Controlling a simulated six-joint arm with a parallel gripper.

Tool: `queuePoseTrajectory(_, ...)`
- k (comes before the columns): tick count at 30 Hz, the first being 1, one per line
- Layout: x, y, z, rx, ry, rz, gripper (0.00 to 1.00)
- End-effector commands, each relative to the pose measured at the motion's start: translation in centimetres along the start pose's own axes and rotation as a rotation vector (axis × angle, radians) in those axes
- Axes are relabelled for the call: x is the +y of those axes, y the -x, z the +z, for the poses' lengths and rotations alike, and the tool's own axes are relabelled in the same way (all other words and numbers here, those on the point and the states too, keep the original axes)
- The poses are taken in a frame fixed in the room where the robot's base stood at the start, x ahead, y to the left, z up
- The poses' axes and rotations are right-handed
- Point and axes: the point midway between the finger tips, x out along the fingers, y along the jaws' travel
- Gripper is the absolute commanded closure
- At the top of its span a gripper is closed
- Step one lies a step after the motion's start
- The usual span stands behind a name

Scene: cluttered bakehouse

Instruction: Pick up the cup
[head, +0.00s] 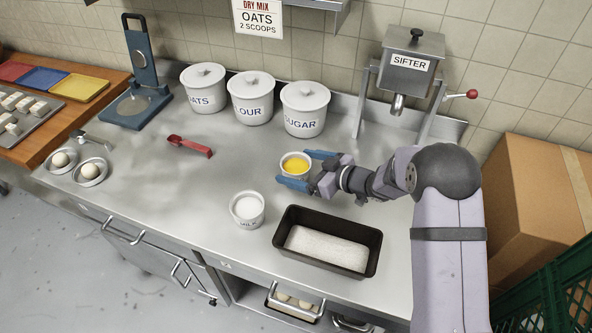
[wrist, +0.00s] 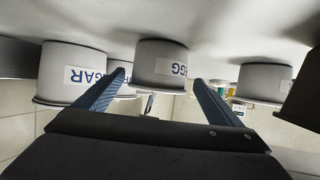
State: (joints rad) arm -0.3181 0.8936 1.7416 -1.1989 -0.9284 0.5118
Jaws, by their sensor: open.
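A small white cup (head: 295,158) holds something yellow and stands on the steel counter. In the wrist view, which is upside down, this cup (wrist: 158,62) carries a label reading "EGG". A second white cup (head: 247,221), with white contents and a "MILK" label, stands nearer the front edge. My gripper (head: 292,167) is open, reaching in from the right at the egg cup. Its blue fingers lie on either side of the egg cup, and the wrist view shows the fingertips (wrist: 159,77) flanking it. I cannot tell whether either finger touches it.
A dark loaf tin (head: 372,237) stands in front of my gripper. Lidded oats (head: 203,90), flour (head: 250,102) and sugar (head: 304,112) canisters line the back. A sifter (head: 409,75) stands at back right, and a red scoop (head: 190,147) lies left.

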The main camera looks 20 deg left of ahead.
Motion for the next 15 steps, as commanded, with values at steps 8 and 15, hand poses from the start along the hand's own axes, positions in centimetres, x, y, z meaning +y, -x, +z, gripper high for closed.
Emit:
queuePoseTrajectory(8,0.0,-0.7,0.0,0.0,0.0,0.0,0.11)
queuePoseTrajectory(15,0.1,-2.6,0.1,-0.001,0.001,-0.002,0.11)
